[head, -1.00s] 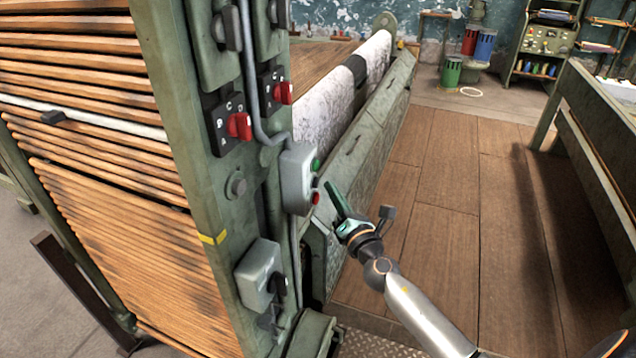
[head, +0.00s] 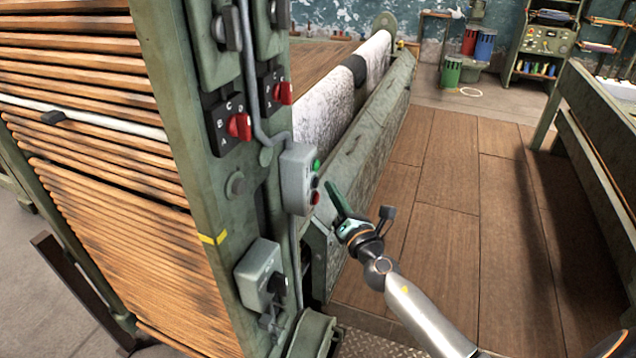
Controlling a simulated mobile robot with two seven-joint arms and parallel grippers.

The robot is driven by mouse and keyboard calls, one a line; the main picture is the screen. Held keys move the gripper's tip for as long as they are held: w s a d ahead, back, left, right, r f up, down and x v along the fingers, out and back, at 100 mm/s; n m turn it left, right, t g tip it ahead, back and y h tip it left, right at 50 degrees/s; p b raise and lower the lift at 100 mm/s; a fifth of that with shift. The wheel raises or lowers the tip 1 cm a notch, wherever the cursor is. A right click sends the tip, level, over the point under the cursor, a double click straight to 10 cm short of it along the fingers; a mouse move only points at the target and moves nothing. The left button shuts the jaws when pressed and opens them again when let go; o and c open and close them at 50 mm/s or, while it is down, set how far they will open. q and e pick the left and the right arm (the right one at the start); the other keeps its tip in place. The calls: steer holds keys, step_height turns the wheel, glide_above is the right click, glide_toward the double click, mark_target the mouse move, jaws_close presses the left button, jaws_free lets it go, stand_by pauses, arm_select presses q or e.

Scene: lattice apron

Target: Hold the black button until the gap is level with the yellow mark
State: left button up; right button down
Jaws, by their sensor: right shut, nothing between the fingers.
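A grey button box (head: 295,180) on the green machine post carries a green button on top, a black button (head: 316,183) in the middle and a red one below. My right gripper (head: 332,185) is shut and empty, its tips pointing at the box from the right, close to the black button but seemingly a little apart. The yellow mark (head: 212,238) is a short stripe low on the post. The wooden slats (head: 100,210) of the apron lie left of the post. A dark break between upper and lower slats (head: 90,166) looks higher than the mark. My left gripper is not in view.
Red rotary knobs (head: 239,126) sit above the button box, and a second grey box with a black lever (head: 262,275) is below it. A green trough (head: 365,150) runs back behind my gripper. The plank floor (head: 440,200) to the right is clear.

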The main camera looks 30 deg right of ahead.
steer(key=shift+w+a, duration=0.3)
steer(key=shift+w, duration=0.05)
steer(key=shift+w+a, duration=0.35)
steer(key=shift+w, duration=0.05)
stand_by(0.8)
steer(key=shift+s+d, duration=0.1)
stand_by(0.7)
steer(key=shift+s+d, duration=0.5)
steer(key=shift+s, duration=0.15)
steer(key=s+d+b, duration=0.1)
steer(key=s+d, duration=0.2)
steer(key=shift+s+d, duration=0.15)
steer(key=shift+s, duration=0.25)
steer(key=shift+f, duration=0.1)
stand_by(1.3)
